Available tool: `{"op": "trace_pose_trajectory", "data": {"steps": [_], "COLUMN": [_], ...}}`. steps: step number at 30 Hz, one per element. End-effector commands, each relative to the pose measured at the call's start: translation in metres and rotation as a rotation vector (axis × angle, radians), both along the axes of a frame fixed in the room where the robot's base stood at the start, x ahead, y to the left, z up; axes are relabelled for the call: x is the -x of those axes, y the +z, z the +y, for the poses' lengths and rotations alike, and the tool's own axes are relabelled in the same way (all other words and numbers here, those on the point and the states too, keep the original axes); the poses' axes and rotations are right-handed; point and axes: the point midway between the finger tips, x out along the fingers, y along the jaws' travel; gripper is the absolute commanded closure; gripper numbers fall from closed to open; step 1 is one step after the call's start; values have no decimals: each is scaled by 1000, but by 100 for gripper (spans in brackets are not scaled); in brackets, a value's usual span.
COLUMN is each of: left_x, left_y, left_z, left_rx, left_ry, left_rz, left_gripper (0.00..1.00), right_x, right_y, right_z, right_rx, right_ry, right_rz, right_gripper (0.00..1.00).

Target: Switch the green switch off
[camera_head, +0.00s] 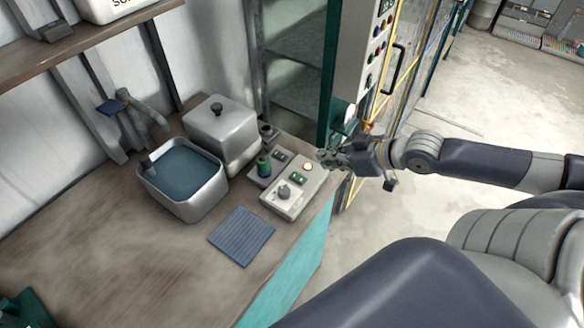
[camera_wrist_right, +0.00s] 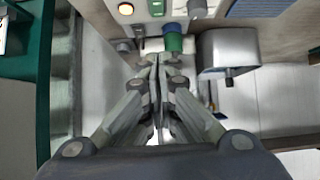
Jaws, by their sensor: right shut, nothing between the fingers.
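A pale control box (camera_head: 285,203) on the bench carries a small green switch (camera_head: 299,178), a lit warm-coloured lamp (camera_head: 308,167) and a round knob (camera_head: 283,191). In the right wrist view the green switch (camera_wrist_right: 157,8) and lit lamp (camera_wrist_right: 126,9) show at the top edge. My right gripper (camera_head: 326,160) is shut and empty, just right of the box's far end. In its wrist view the closed fingertips (camera_wrist_right: 160,60) point towards the boxes, apart from the switch in the picture. My left gripper is out of view.
A second small box with a green cylinder (camera_head: 263,164) stands left of the control box. A water-filled basin (camera_head: 183,175), a grey lidded container (camera_head: 222,130) and a blue ribbed mat (camera_head: 242,236) are also on the bench. A tall button panel (camera_head: 376,50) stands behind my right gripper.

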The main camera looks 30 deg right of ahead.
Motion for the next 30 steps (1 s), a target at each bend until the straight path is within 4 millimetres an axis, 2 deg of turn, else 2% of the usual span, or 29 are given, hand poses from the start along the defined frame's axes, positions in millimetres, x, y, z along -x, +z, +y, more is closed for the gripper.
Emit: {"op": "trace_pose_trajectory", "data": {"steps": [11,30], "left_x": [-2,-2], "left_y": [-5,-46], "left_z": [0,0], "left_rx": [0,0], "left_ry": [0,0], "left_rz": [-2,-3], "left_gripper": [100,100], "right_x": [-4,-41], "right_y": [-4,-34], "right_z": [1,15], "right_rx": [0,1], "right_ry": [1,-3], "right_rz": [-1,-3], "right_gripper": [100,100]}}
